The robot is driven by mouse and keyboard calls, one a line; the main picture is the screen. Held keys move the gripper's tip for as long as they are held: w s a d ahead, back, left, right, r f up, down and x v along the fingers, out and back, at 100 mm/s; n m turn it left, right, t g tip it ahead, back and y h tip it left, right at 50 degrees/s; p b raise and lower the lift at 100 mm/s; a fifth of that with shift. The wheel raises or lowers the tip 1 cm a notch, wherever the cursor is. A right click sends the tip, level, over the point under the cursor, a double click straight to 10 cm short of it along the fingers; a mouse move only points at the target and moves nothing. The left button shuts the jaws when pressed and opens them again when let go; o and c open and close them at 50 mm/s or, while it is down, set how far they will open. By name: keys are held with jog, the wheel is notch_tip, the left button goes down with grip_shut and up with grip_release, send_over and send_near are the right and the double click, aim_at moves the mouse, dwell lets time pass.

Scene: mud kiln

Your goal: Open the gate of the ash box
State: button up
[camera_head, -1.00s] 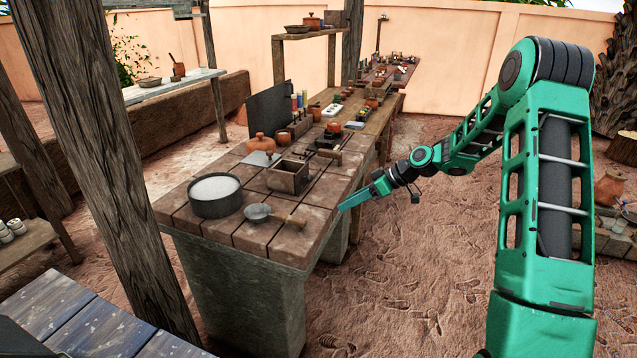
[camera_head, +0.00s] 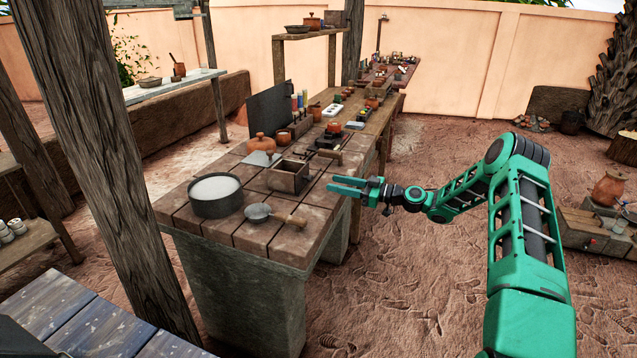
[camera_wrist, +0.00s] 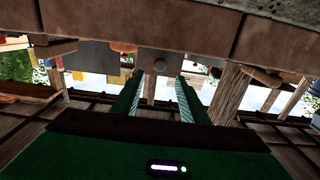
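The likely ash box is a dark, open-topped rectangular metal box (camera_head: 287,178) on the tiled worktop. In the wrist view, which looks upside down, a grey panel with a round knob (camera_wrist: 160,66) shows ahead, between the lines of my fingers; it seems to be the box's front. My gripper (camera_head: 335,184) is at the worktop's right edge, to the right of the box and apart from it, pointing left toward it. In the wrist view my gripper (camera_wrist: 158,82) has its two fingers spread with nothing between them.
A round pan of pale ash or sand (camera_head: 215,188) and a ladle with a wooden handle (camera_head: 272,214) stand nearer on the worktop (camera_head: 235,232). A lidded clay pot (camera_head: 262,143) and a dark upright panel (camera_head: 270,112) are behind.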

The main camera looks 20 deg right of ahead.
aim_at(312, 179)
jog(key=x, duration=0.7)
jog(key=shift+w+a, duration=0.25)
jog(key=shift+a, duration=0.05)
